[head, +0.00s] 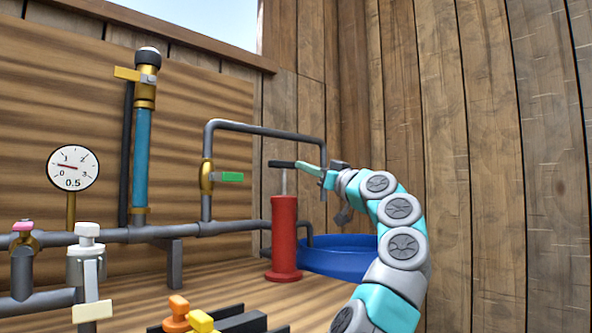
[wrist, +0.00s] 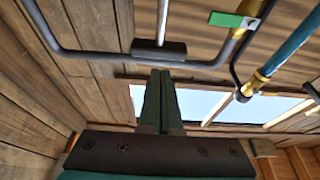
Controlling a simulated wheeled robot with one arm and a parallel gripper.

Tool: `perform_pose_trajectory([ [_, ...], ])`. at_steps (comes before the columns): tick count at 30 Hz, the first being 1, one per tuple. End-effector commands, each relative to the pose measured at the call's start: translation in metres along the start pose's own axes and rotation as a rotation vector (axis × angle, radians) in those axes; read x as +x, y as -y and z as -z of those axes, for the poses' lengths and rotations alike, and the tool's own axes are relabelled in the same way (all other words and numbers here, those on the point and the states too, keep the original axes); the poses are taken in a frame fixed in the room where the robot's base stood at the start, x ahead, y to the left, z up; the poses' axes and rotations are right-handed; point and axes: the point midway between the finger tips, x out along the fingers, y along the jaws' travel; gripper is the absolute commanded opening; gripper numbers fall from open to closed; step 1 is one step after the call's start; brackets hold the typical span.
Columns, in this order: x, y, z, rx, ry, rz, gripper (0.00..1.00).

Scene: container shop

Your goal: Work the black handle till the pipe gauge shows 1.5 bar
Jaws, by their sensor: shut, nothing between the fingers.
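The black handle (head: 281,164) is a short bar on top of a thin rod that rises from the red pump cylinder (head: 284,235). The rod is partly out of the cylinder. My gripper (head: 300,165) is shut and empty, its green fingers at the right end of the handle. In the wrist view the shut fingertips (wrist: 160,72) are just short of the handle (wrist: 158,49); I cannot tell whether they touch. The pipe gauge (head: 73,167) is a white round dial at the left; its needle points left and slightly up, and "0.5" is printed below its centre.
A grey pipe loop (head: 265,128) with a green-levered valve (head: 231,177) rises behind the pump. A blue basin (head: 345,257) sits to the pump's right. A blue tube (head: 141,160) and a white tap (head: 90,260) stand left. Orange and yellow knobs (head: 190,318) are in front.

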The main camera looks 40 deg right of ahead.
Motion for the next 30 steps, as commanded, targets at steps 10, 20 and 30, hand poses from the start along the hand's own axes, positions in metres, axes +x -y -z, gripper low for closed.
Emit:
perform_pose_trajectory([
  [10, -0.038, 0.001, 0.001, -0.001, -0.001, 0.001, 0.0],
  [20, -0.041, 0.001, 0.001, -0.001, -0.001, 0.001, 0.0],
  [30, -0.041, 0.0, 0.001, -0.001, -0.001, 0.0, 0.0],
])
